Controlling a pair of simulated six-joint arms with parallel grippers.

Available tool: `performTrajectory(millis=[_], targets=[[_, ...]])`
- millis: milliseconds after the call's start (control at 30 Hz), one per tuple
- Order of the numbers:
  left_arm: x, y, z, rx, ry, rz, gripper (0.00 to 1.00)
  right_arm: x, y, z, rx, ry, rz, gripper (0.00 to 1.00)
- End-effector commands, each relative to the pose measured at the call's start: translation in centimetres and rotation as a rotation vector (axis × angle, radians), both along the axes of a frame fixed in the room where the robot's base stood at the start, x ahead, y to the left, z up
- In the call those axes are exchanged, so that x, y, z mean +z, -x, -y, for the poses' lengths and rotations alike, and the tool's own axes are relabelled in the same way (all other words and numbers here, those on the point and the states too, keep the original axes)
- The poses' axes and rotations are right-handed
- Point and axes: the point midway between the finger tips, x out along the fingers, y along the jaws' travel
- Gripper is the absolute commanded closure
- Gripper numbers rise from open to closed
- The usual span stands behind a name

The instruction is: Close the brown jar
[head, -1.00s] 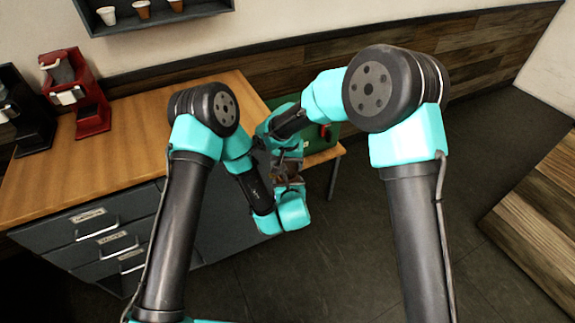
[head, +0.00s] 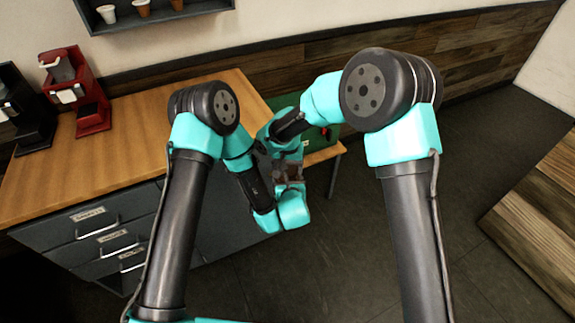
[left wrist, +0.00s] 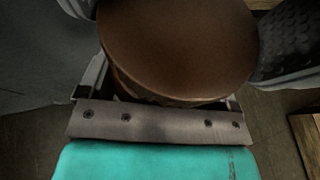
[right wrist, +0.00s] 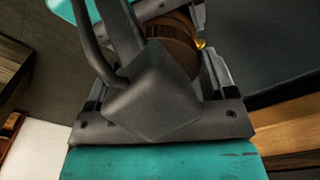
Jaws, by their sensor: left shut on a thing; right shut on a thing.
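The brown jar (head: 291,172) shows as a small brown patch between my two grippers, in front of the counter's right end. Its round brown face (left wrist: 178,40) fills the top of the left wrist view. My left gripper (head: 291,187) reaches up from below and is shut on the jar, with a dark finger on each side. My right gripper (head: 288,155) comes from above and is shut at the jar. In the right wrist view the ringed brown side (right wrist: 175,42) and a small gold part (right wrist: 201,43) show. Grey parts hide the grip, so I cannot tell which part it holds.
A wooden counter (head: 125,145) with grey drawers stands at the left, with a red machine (head: 88,95) and a black one on it. A green case (head: 316,134) lies at its right end, behind my grippers.

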Motion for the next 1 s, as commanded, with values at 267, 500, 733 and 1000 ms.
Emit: performTrajectory(millis=[267,500,733,1000], targets=[[0.06,-0.04,0.0,0.0,0.0,0.002,0.64,0.02,0.0,0.0,0.0,0.0,0.0,0.49],[0.06,-0.04,0.0,0.0,0.0,0.002,0.64,-0.09,0.01,0.0,0.0,0.0,0.0,0.49],[0.06,-0.04,0.0,0.0,0.0,0.002,0.64,-0.45,0.0,0.01,-0.001,0.0,0.0,0.49],[0.06,-0.04,0.0,0.0,0.0,0.002,0.64,-0.88,0.02,0.01,-0.001,0.0,-0.001,0.49]])
